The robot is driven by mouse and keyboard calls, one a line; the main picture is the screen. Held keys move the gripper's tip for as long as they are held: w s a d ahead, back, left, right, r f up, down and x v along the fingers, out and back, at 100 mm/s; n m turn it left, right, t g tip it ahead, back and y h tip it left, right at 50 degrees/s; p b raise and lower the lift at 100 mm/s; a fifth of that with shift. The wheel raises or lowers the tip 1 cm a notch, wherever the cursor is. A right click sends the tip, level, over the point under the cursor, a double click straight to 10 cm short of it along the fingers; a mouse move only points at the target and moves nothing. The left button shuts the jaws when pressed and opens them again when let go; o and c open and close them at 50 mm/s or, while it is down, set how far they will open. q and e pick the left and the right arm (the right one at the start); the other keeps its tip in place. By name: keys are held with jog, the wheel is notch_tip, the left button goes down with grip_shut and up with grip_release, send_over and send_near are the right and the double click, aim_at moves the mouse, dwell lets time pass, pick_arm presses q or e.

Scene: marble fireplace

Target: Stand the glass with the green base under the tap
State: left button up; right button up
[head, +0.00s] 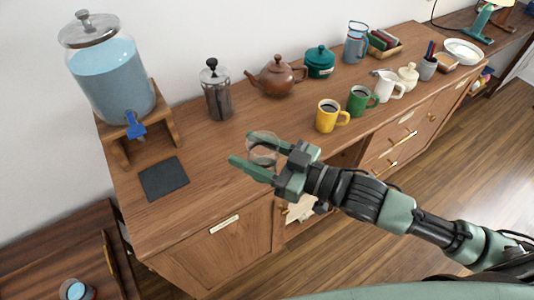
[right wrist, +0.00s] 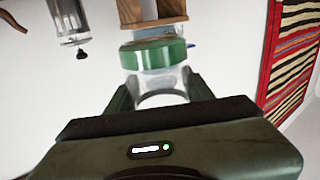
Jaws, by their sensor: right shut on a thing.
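My right gripper (head: 264,159) is shut on a clear glass (head: 263,145), held above the front part of the wooden counter. In the right wrist view, which is upside down, the glass shows a thick green base (right wrist: 153,55); it looks roughly upright. In the head view the fingers hide much of its lower part. The blue tap (head: 136,129) is on the glass drinks dispenser (head: 112,75), to the left of the gripper. A dark square mat (head: 164,179) lies on the counter in front of and below the tap. My left gripper is not in view.
The dispenser stands on a wooden stand (head: 168,116). A French press (head: 216,92), brown teapot (head: 276,77), yellow mug (head: 328,116) and green mug (head: 360,101) stand behind and right. The counter between mat and gripper is clear.

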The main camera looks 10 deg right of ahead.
jog(key=shift+w+a+r+n+g+y, duration=0.2)
jog(key=shift+w+a+n+g+y, duration=0.15)
jog(key=shift+a+g, duration=0.25)
jog(key=shift+w+a+r+n+g+y, duration=0.15)
jog(key=shift+w+a+n+g+y, duration=0.05)
jog(key=shift+a+n+g+y, duration=0.3)
jog(key=shift+w+a+r+n+g+y, duration=0.25)
jog(key=shift+w+a+n+g, duration=0.1)
jog(key=shift+a+g, duration=0.3)
jog(key=shift+n+g, duration=0.25)
jog(key=shift+n, duration=0.05)
jog(key=shift+s+d+n+g+y, duration=0.1)
jog(key=shift+d+n+g+y, duration=0.4)
jog(key=shift+g, duration=0.4)
jog(key=shift+s+d+n+g+y, duration=0.1)
jog(key=shift+d+n+g+y, duration=0.2)
jog(key=shift+d+n+g, duration=0.35)
jog(key=shift+s+d+n+g, duration=0.2)
jog(key=shift+n+g, duration=0.3)
jog(key=shift+g, duration=0.35)
jog(key=shift+s+d+n+g, duration=0.15)
jog(key=shift+n+g, duration=0.3)
jog(key=shift+g, duration=0.35)
